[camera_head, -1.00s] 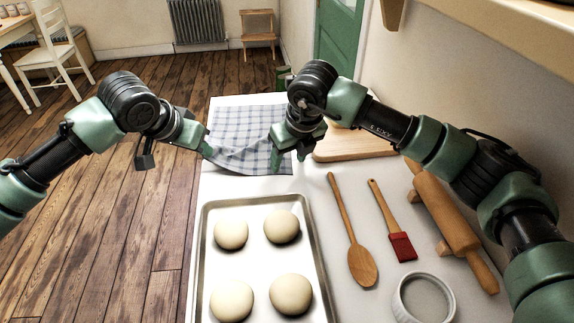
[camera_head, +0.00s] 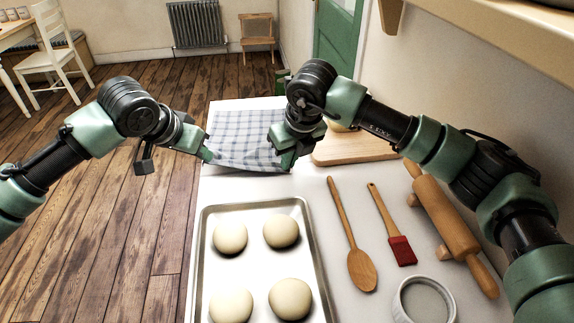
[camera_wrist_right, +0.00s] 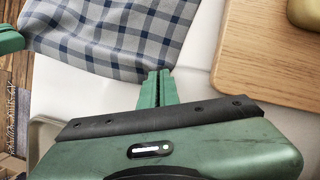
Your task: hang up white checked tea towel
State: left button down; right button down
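The white and blue-grey checked tea towel (camera_head: 246,135) lies on the far part of the white counter, its near edge stretched between my two grippers. My left gripper (camera_head: 208,153) is shut on the towel's near left corner. My right gripper (camera_head: 285,163) is shut on the near right corner; in the right wrist view its two fingers (camera_wrist_right: 158,84) are together at the edge of the towel (camera_wrist_right: 115,35). Part of the towel's right side is hidden behind my right wrist in the head view. No hook or rail is identifiable.
A baking tray (camera_head: 202,250) with dough balls stands on the near counter. A wooden board (camera_head: 355,150) is close right of my right gripper. A shelf (camera_head: 490,30) overhangs.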

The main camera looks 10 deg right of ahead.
pick_arm(q)
jog(key=shift+a, duration=0.2)
pick_arm(e)
notch_tip(320, 180, up, 4)
pick_arm(q)
jog(key=c, duration=1.6)
grip_release()
jog(key=shift+d, duration=0.1)
jog(key=shift+o, duration=0.4)
jog(key=o, duration=0.5)
jog(key=o, duration=0.7)
jog(key=shift+o, duration=0.2)
